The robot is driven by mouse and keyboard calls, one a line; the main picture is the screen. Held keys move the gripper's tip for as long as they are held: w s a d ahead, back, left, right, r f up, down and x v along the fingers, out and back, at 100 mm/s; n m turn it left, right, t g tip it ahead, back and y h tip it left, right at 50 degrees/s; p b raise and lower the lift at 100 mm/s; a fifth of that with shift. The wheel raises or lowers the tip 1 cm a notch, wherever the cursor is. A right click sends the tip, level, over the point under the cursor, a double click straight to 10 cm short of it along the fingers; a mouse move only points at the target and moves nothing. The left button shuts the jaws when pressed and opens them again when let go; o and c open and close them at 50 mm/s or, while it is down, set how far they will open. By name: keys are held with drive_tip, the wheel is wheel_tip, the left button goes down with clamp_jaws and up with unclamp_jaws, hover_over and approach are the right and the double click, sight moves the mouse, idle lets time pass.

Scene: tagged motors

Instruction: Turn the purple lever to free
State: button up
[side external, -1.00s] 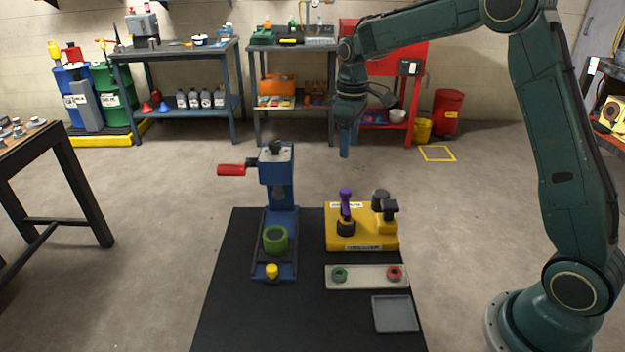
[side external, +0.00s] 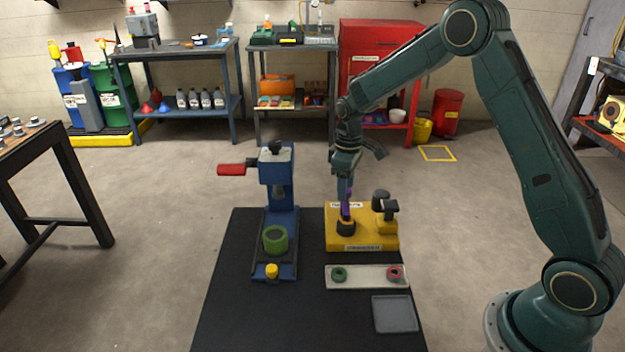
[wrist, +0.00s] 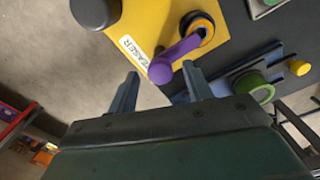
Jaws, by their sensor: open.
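The purple lever (wrist: 178,56) rises from a dark round hub with an orange ring (wrist: 199,28) on the yellow block (side external: 361,237). In the side view, the lever (side external: 346,211) is partly hidden by my gripper (side external: 346,188), which is right above and around its upper end. In the wrist view, my gripper (wrist: 160,88) is open, with the lever's round knob lying ahead of and between its two fingertips. I cannot tell whether either finger touches it. White labels sit on the block; one (wrist: 134,50) is beside the knob in the wrist view, its text only partly readable.
A blue press (side external: 279,200) with a red handle and a green ring (side external: 275,239) stands left of the block. A pale strip (side external: 366,284) with a green and a red ring and a grey tray (side external: 394,314) lie in front. The black mat's (side external: 240,315) front left is clear.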

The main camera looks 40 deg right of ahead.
drive_tip(key=shift+f, duration=0.2)
drive_tip(key=c, duration=1)
drive_tip(key=shift+o, duration=0.2)
